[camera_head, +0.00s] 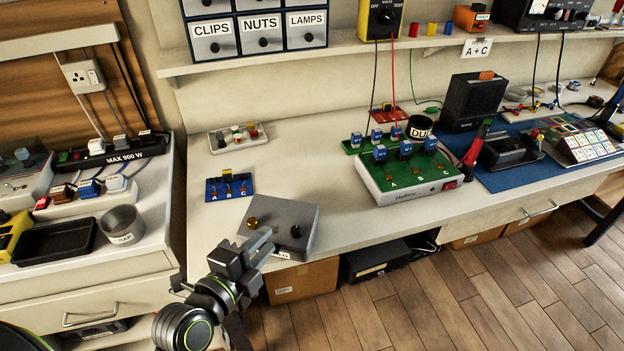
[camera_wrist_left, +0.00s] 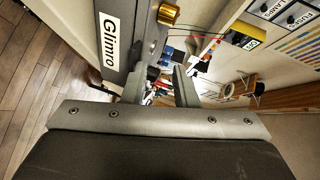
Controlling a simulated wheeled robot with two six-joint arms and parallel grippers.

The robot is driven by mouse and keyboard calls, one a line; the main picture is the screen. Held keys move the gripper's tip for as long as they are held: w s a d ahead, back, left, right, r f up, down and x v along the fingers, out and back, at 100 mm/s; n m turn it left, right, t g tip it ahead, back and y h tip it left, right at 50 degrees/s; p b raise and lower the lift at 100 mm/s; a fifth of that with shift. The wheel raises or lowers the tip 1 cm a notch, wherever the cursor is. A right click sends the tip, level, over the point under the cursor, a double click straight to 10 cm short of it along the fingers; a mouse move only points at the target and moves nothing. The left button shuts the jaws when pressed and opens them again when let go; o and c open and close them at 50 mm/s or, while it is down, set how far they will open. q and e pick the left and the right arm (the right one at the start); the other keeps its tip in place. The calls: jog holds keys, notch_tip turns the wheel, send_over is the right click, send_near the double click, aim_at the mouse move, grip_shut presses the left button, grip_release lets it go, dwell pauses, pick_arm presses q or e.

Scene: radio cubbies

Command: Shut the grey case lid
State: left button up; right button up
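The grey case (camera_head: 280,225) sits at the bench's front left edge. It has a brass knob and a black knob on its sloping grey face. I cannot tell its lid apart from its body, or how far open it is. My left gripper (camera_head: 264,246) is just in front of the case's left front part, with its fingers apart and nothing between them. In the left wrist view the gripper (camera_wrist_left: 160,88) is open, beside a grey panel (camera_wrist_left: 130,30) marked "Glimro" with a brass knob (camera_wrist_left: 168,14). Touching cannot be told. My right gripper is not in view.
A blue board (camera_head: 229,187) marked A, B, C lies behind the case. A green-topped unit (camera_head: 410,172) stands to the right, with free bench between. A left bench holds a black tray (camera_head: 55,240) and a grey scrap cup (camera_head: 122,225). A cardboard box (camera_head: 302,281) stands below.

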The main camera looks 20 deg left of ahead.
pick_arm(q)
jog(key=shift+f, duration=0.1)
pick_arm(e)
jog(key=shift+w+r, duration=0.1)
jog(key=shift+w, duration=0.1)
